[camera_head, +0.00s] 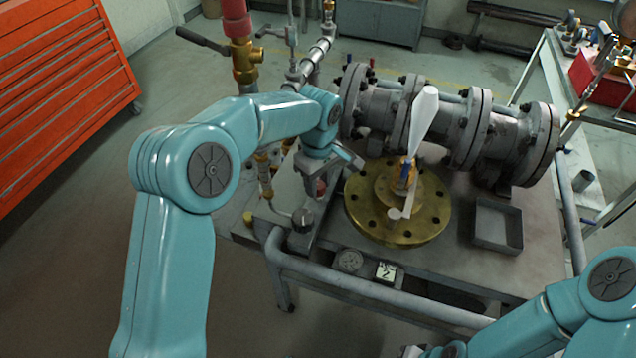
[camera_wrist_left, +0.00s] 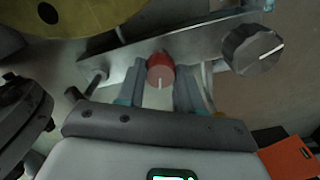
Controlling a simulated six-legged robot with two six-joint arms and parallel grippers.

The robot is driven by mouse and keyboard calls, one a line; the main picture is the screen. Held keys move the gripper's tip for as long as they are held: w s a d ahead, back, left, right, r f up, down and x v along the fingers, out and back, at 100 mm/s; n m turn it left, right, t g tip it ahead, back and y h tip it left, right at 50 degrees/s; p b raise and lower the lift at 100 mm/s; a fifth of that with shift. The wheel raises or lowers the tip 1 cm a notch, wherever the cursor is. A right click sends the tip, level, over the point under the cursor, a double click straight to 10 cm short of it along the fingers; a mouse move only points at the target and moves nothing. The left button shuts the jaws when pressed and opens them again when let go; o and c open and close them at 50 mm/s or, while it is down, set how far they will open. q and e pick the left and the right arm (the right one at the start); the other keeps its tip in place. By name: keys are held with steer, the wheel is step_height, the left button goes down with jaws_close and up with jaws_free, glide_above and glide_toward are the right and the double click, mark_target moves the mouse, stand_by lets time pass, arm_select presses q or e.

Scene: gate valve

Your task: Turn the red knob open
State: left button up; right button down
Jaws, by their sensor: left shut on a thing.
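The red knob (camera_wrist_left: 160,72) sits on a grey metal panel in the left wrist view, its white mark pointing down the picture. In the head view the red knob (camera_head: 320,187) shows only in small part, beneath my left gripper (camera_head: 333,172). In the wrist view my left gripper (camera_wrist_left: 160,86) has one finger on each side of the red knob and is shut on it. My right arm enters at the lower right of the head view; its gripper's fingers do not show.
A black knob (camera_wrist_left: 252,49) is beside the red one on the panel. A brass flange (camera_head: 425,228) and a grey flanged pipe (camera_head: 385,110) stand close by on the table. A small grey tray (camera_head: 497,228) lies at the right. A rail (camera_head: 370,288) runs along the front edge.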

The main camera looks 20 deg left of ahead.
mark_target(319, 185)
arm_select(q)
steer(key=shift+r+n+b, duration=0.15)
steer(key=shift+n+b, duration=0.15)
steer(key=shift+n, duration=1.4)
steer(key=shift+w, duration=0.1)
steer(key=o, duration=0.8)
steer(key=shift+r, duration=0.1)
steer(key=shift+o, duration=1.2)
steer(key=shift+d, duration=0.1)
step_height(319, 185, up, 16)
steer(key=p, duration=0.2)
steer(key=shift+s, duration=0.2)
